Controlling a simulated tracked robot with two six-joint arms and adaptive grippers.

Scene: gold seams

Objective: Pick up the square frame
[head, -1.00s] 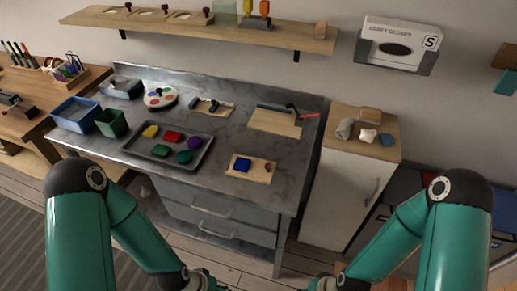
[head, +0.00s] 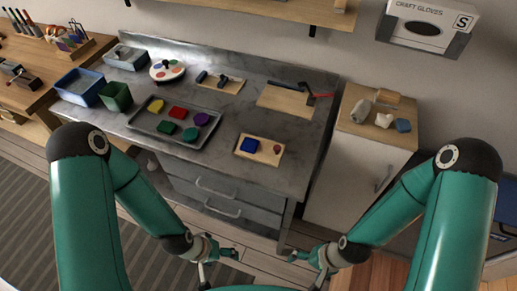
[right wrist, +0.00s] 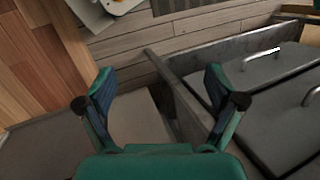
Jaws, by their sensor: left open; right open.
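No thing in these frames can be clearly told as a square frame. My left gripper (head: 221,266) is open and empty, low in front of the drawers. My right gripper (head: 306,270) is open and empty, to its right, also below the worktop's height. In the right wrist view the right gripper (right wrist: 158,77) has its fingers spread with nothing between them.
A dark tray (head: 139,120) holds several coloured pieces on the worktop (head: 220,170). Blue (head: 70,84) and green (head: 116,97) bins stand at its left. A larger wooden board (head: 284,98) with tools lies at the back right. A white cabinet (head: 345,185) stands to the right.

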